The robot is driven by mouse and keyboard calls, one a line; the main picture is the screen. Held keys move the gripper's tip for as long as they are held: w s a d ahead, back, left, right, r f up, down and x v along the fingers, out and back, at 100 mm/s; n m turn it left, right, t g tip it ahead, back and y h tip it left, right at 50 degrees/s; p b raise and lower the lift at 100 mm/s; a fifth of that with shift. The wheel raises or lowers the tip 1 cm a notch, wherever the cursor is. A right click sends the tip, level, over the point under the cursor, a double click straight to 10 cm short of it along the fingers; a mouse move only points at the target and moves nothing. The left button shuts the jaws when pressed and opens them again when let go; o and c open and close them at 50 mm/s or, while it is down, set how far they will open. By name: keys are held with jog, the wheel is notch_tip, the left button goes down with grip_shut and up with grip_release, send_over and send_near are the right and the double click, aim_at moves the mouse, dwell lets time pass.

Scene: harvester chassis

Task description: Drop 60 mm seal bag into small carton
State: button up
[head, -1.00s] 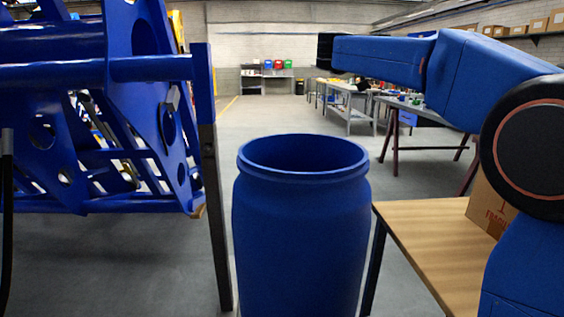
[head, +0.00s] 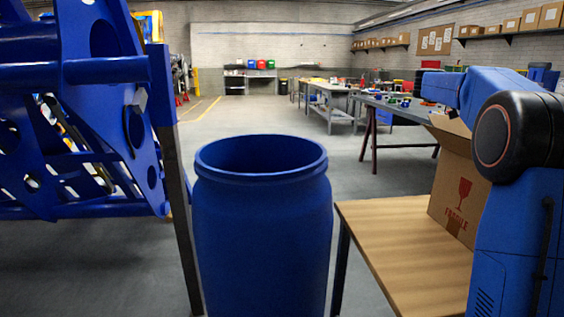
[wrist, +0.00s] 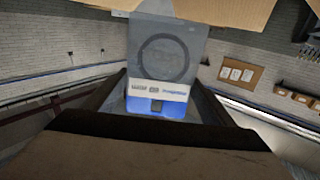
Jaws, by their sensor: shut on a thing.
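The seal bag (wrist: 166,50) is a clear grey pouch with a dark ring inside and a white and blue label. In the wrist view it is held between the dark fingers of my gripper (wrist: 158,92), which is shut on it. An open cardboard carton (head: 452,190) with a red glass mark and "FRAGILE" stands at the right in the head view, partly behind my arm. Tan cardboard flaps (wrist: 232,12) show at the wrist view's top edge, beyond the bag. The carton's inside is hidden. My gripper is out of sight in the head view.
The carton stands on a wooden-topped table (head: 385,235). A blue open barrel (head: 262,235) stands left of the table. A blue harvester chassis (head: 95,72) with a dark post fills the left. Workbenches (head: 385,105) stand farther back, with clear floor before them.

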notch_tip(320, 180, down, 7)
jog(key=s+d, duration=0.1)
jog(key=d, duration=0.1)
jog(key=shift+s+d+m+g+y, duration=0.15)
jog(key=shift+m+g+y, duration=0.15)
jog(key=shift+g, duration=0.1)
dwell(0.3)
jog(key=o, duration=1.1)
jog(key=v, duration=1.2)
